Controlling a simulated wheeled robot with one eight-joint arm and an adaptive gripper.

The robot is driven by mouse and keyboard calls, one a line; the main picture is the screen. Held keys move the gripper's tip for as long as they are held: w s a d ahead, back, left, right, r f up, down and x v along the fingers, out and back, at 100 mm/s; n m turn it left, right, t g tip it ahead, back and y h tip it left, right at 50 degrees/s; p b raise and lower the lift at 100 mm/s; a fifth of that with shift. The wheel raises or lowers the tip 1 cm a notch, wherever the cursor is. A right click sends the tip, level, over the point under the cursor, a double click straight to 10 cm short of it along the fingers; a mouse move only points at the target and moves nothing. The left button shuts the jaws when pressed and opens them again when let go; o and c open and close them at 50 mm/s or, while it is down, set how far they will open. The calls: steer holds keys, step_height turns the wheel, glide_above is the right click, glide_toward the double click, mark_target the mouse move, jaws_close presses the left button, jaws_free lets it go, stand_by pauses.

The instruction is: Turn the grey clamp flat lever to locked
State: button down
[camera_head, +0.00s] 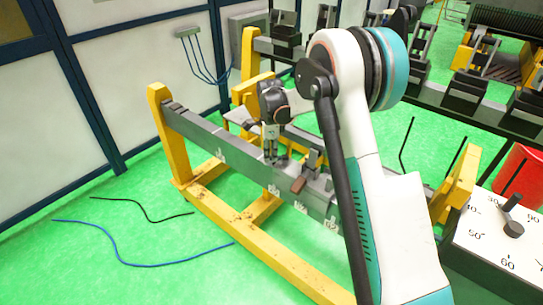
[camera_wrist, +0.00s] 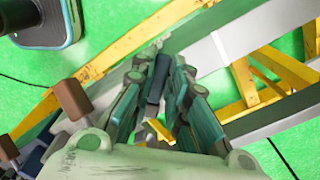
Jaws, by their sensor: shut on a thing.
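My gripper (camera_head: 271,155) points down at the top of the long grey beam (camera_head: 225,142) in the head view. In the wrist view, its fingers (camera_wrist: 158,90) are closed around a dark flat bar, the grey clamp's flat lever (camera_wrist: 155,84). The fingers hide most of the lever and the clamp body, so its exact angle cannot be read. Right of my gripper in the head view, a clamp with a brown handle (camera_head: 298,186) sits on the beam. Two brown knobs (camera_wrist: 70,98) show at the left of the wrist view.
Yellow stands (camera_head: 165,135) carry the beam above a green floor. A dial panel (camera_head: 500,240) and a red bin (camera_head: 515,172) are at the right. Black and blue cables (camera_head: 130,262) lie on the floor at left. More racks stand behind.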

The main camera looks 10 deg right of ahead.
steer(key=w+m, duration=0.1)
steer(key=m, duration=0.1)
steer(key=w+m, duration=0.1)
steer(key=m, duration=0.1)
steer(key=shift+d+m, duration=0.3)
steer(key=shift+d, duration=0.1)
steer(key=shift+w+d+m, duration=0.35)
steer(key=shift+w+m, duration=0.05)
steer(key=shift+m, duration=0.65)
steer(key=shift+w+d+m, duration=0.3)
steer(key=shift+w+m, duration=0.05)
steer(key=shift+m, duration=0.7)
steer(key=c, duration=1.6)
jaws_free()
steer(key=shift+o, duration=0.2)
step_height(320, 180, up, 12)
